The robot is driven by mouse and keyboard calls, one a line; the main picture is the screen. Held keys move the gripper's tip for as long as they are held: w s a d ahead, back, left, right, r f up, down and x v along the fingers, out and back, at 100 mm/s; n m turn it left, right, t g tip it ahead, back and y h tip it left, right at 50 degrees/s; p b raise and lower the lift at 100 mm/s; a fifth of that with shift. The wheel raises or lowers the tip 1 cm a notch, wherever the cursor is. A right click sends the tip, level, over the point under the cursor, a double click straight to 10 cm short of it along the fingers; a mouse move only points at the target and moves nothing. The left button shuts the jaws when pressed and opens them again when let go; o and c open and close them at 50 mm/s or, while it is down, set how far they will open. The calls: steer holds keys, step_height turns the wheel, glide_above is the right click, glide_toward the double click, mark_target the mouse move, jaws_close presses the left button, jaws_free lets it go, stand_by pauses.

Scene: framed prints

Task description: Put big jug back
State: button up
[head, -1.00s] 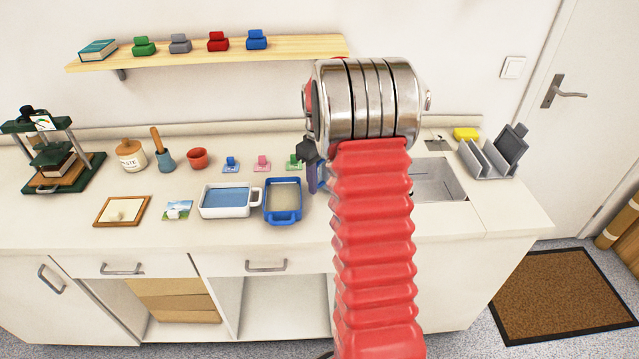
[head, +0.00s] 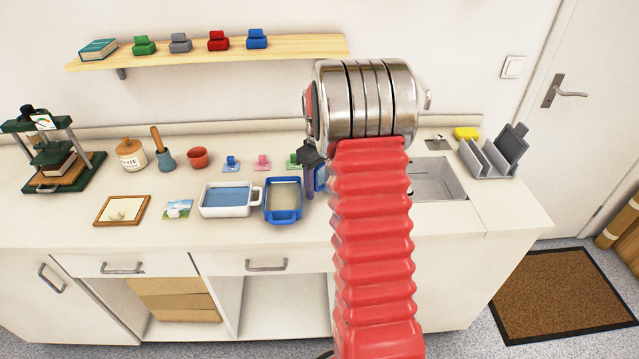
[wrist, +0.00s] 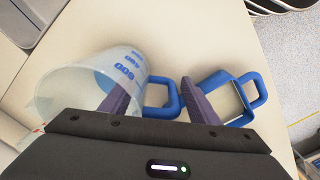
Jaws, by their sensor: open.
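The big jug (wrist: 75,85) is clear with blue volume marks and a blue handle (wrist: 174,99); it stands on the counter at the left of the wrist view. My gripper (wrist: 165,90) is open, with its two purple fingers spread on either side of the handle. The left finger overlaps the jug's wall; I cannot tell whether it is inside the rim or touching. The right finger lies between the handle and a blue tray (wrist: 247,118). In the head view my gripper (head: 310,188) points down, and my red arm hides most of the jug.
The blue tray (head: 283,217) and a white tray of blue liquid (head: 228,213) stand left of my gripper. Small coloured stamps (head: 262,162) sit behind. A sink (head: 436,180) and grey rack (head: 485,162) are on the right. A shelf (head: 300,46) hangs above.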

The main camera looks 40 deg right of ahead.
step_height(320, 180, up, 11)
steer(key=shift+r, duration=0.6)
steer(key=shift+a, duration=0.1)
stand_by(0.5)
